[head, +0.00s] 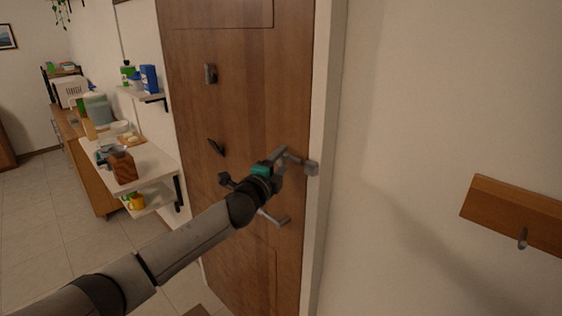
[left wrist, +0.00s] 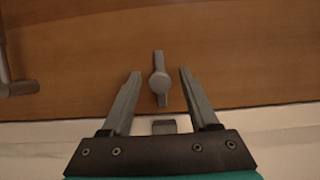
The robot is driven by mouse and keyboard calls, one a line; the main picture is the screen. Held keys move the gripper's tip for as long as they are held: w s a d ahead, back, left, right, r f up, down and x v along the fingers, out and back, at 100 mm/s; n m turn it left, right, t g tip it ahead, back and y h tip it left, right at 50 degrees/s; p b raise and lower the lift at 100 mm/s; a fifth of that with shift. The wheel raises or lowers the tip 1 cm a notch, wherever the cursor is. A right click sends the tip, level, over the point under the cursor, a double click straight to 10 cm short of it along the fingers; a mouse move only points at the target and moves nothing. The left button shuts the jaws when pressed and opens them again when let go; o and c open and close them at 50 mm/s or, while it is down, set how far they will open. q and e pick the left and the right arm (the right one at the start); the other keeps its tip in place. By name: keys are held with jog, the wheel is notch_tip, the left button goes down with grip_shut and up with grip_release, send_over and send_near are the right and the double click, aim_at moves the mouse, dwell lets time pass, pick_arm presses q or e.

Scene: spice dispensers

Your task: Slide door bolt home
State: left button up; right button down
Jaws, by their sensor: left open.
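The bolt (left wrist: 160,82) is a grey bar with a round knob on the brown door (head: 190,110). In the left wrist view its end lies near the door edge, with a gap to a small grey keeper (left wrist: 163,126) on the pale frame. My left gripper (head: 290,165) reaches the door's right edge in the head view. In the left wrist view its open fingers (left wrist: 159,74) straddle the bolt, one on each side, and neither visibly touches it. In the head view my gripper and arm mostly hide the bolt. My right gripper is not in view.
A grey lever handle (left wrist: 14,86) is left of my fingers in the left wrist view. A dark fitting (head: 210,73) is higher on the door. A wooden hook board (head: 512,212) is on the right wall. A loaded counter (head: 150,170) stands left of the door.

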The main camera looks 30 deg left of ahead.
pick_arm(q)
jog(key=shift+w, duration=0.3)
grip_shut()
dwell(0.5)
dwell(0.9)
